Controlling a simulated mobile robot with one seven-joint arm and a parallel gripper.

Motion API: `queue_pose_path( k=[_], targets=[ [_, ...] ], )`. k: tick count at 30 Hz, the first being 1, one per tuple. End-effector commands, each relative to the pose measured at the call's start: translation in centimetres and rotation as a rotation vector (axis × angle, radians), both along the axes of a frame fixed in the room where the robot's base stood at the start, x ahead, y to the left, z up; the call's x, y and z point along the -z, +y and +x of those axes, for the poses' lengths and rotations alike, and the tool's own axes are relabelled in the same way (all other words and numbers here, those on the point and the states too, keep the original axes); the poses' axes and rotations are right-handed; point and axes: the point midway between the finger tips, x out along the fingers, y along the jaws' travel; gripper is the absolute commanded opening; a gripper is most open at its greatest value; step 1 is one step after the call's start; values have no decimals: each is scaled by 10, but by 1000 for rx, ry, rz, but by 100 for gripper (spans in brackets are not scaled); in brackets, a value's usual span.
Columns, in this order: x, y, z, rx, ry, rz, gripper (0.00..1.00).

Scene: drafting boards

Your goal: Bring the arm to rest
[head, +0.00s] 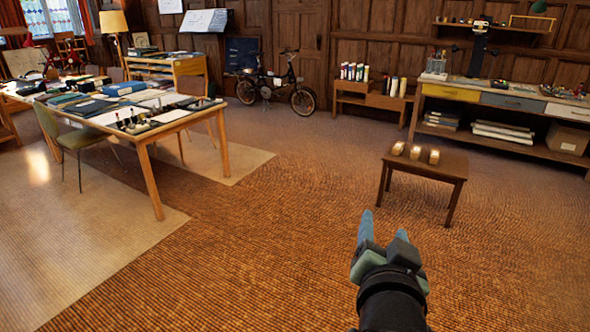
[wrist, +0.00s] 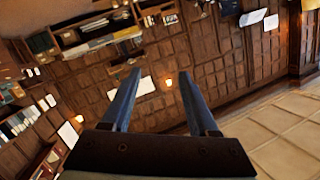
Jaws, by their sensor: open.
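My gripper (head: 384,228) is at the lower right of the middle in the head view, raised in front of me above the carpet. Its blue fingers point away from me. In the wrist view my gripper (wrist: 158,88) shows two blue fingers spread apart with nothing between them. It is open and empty, and touches nothing that I can see. The wrist view is tilted and looks across toward panelled walls and shelves.
A small dark table (head: 428,164) with several small pale items stands beyond my gripper to the right. A cluttered drafting table (head: 150,126) is at the left. A workbench (head: 500,147) is at the right back. A bicycle (head: 276,88) stands by the far wall. The carpet between is clear.

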Motion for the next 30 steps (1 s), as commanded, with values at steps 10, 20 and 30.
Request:
queue_pose_path(
  k=[10,20,30],
  targets=[
    [-250,93,-52,-121,-564,-359,60],
    [-359,137,-134,-103,-902,-526,60],
    [-364,139,-140,-99,-922,-535,60]
  ],
)
